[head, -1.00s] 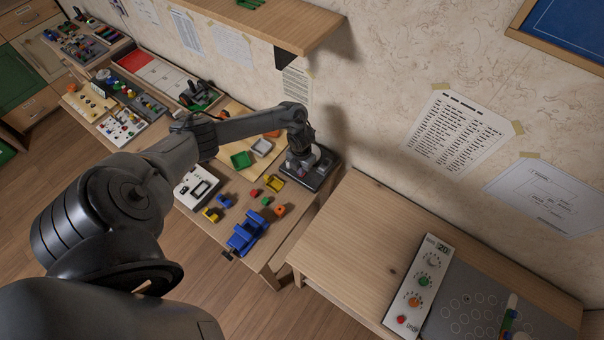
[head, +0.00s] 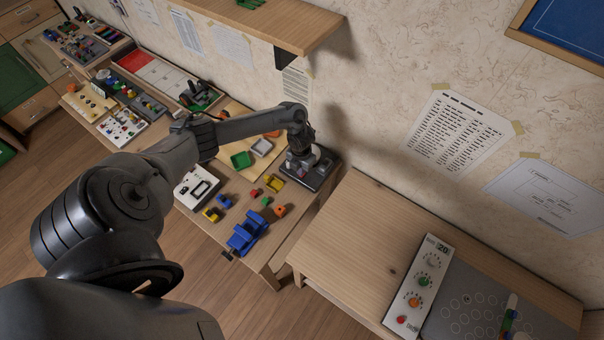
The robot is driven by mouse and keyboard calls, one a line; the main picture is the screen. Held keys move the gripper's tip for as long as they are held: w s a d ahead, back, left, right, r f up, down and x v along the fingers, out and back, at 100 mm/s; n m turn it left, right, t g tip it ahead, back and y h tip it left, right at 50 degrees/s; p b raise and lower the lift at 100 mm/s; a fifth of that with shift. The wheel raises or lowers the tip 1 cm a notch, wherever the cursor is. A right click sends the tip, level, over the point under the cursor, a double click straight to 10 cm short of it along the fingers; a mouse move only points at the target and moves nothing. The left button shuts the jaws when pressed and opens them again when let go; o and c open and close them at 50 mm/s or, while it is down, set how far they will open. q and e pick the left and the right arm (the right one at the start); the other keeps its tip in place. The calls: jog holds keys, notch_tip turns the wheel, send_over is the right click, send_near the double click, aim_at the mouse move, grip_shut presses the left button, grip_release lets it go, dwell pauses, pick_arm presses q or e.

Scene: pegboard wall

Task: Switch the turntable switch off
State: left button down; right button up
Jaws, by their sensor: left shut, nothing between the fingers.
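The turntable (head: 327,173) is a dark, low box at the right end of the far workbench, close to the wall. My left gripper (head: 301,171) is directly over it, pointing down, with its fingers shut and empty. My gripper and wrist hide much of the turntable's top. I cannot make out the switch or its position, nor whether the fingertips touch it. My right gripper is not in view.
A blue vise (head: 246,233) and several small coloured blocks lie in front of the turntable. Green (head: 241,160) and grey trays are to its left. A wooden shelf (head: 270,22) hangs above. A nearer table (head: 350,235) holds a white control panel (head: 420,285).

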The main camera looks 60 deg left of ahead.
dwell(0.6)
pick_arm(q)
jog(key=shift+f+b, duration=0.55)
jog(key=shift+f+b, duration=0.4)
jog(key=shift+f, duration=0.05)
dwell(0.3)
jog(key=shift+r, duration=0.15)
jog(key=shift+r+p, duration=2.95)
jog(key=shift+r, duration=0.5)
